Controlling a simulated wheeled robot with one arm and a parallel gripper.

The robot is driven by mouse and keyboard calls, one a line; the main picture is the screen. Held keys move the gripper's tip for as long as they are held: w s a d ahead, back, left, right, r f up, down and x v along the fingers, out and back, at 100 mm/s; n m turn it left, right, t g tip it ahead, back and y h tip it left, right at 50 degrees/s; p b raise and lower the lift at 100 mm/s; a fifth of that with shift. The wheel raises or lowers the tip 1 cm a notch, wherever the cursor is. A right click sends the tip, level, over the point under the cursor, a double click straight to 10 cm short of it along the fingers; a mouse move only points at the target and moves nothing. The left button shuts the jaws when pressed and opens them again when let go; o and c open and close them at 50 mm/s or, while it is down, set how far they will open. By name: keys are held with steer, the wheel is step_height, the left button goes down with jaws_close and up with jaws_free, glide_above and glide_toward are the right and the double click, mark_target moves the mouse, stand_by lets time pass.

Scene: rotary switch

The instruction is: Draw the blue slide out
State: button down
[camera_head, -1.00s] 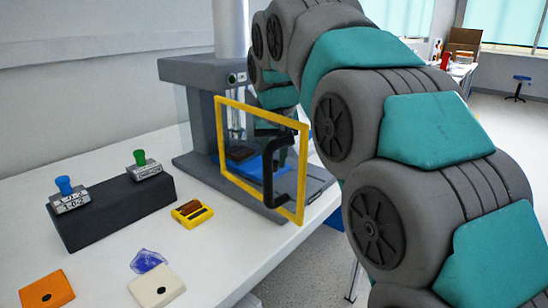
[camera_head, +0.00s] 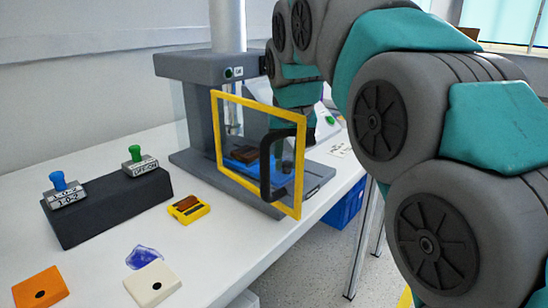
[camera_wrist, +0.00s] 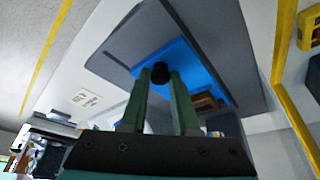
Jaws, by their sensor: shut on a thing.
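The blue slide (camera_head: 238,161) lies low in the grey machine (camera_head: 205,72), behind the clear yellow-framed door (camera_head: 258,100). A brown block (camera_head: 246,154) sits on it. In the wrist view the blue slide (camera_wrist: 203,72) lies on the grey base plate, and its black knob (camera_wrist: 160,67) shows between my fingertips. My gripper (camera_wrist: 160,80) is shut on that knob. In the head view my wrist reaches down behind the door, and the fingers are mostly hidden by the door's black handle (camera_head: 268,165).
The door stands swung open toward the table front. A black box (camera_head: 108,205) with blue and green knobs, a yellow holder (camera_head: 189,208), a blue translucent lump (camera_head: 144,257), and orange (camera_head: 40,288) and white tiles (camera_head: 152,284) lie to the left. The table's edge is near on the right.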

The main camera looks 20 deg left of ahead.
steer(key=s+d, duration=0.1)
steer(key=d, duration=0.1)
steer(key=s+d, duration=0.1)
steer(key=d, duration=0.2)
steer(key=s+d+b, duration=0.1)
steer(key=d, duration=0.2)
steer(key=shift+s, duration=0.1)
steer(key=c, duration=0.7)
jaws_free()
steer(key=shift+d, duration=0.1)
steer(key=shift+o, duration=0.2)
steer(key=v, duration=0.8)
steer(key=shift+s+f, duration=0.1)
